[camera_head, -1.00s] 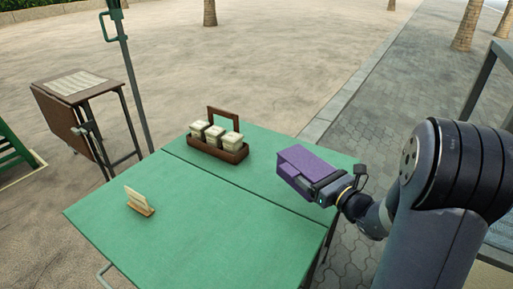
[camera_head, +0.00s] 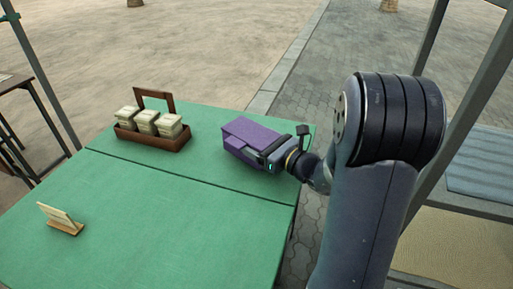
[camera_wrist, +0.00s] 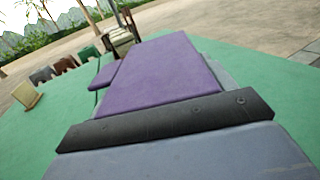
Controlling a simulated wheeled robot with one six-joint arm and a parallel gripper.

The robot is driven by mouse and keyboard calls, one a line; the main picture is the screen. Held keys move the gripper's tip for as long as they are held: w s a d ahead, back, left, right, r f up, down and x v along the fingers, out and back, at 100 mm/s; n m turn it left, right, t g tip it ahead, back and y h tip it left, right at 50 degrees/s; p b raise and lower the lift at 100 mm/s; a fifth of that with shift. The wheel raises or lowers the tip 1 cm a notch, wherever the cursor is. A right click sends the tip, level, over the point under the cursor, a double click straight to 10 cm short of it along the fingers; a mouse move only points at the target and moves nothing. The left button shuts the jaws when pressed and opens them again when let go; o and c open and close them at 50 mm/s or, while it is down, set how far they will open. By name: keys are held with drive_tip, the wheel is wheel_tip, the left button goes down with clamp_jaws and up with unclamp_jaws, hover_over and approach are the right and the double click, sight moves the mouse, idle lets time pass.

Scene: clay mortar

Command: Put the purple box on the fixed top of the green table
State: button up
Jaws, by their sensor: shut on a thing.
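The purple box (camera_head: 252,134) is in my gripper (camera_head: 272,152), over the far right part of the green table (camera_head: 170,225). In the wrist view the purple box (camera_wrist: 160,72) fills the middle, with the dark gripper edge across its near side. My gripper is shut on the box. I cannot tell whether the box touches the tabletop. A seam crosses the green top, and the box is over the section beyond it, right of the wooden caddy.
A brown caddy (camera_head: 152,141) with several pale jars stands on the far section. A small card stand (camera_head: 62,219) is on the near left section. A metal post (camera_head: 40,80) rises beyond the table's left edge. The near section is mostly clear.

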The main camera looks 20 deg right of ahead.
drive_tip(key=shift+f, duration=0.75)
drive_tip(key=shift+f, duration=0.15)
drive_tip(key=o, duration=1.2)
drive_tip(key=shift+c, duration=0.2)
drive_tip(key=shift+r, duration=0.2)
drive_tip(key=p+v, duration=0.1)
drive_tip(key=v, duration=1.1)
drive_tip(key=shift+f+p, duration=0.1)
drive_tip(key=shift+p, duration=0.25)
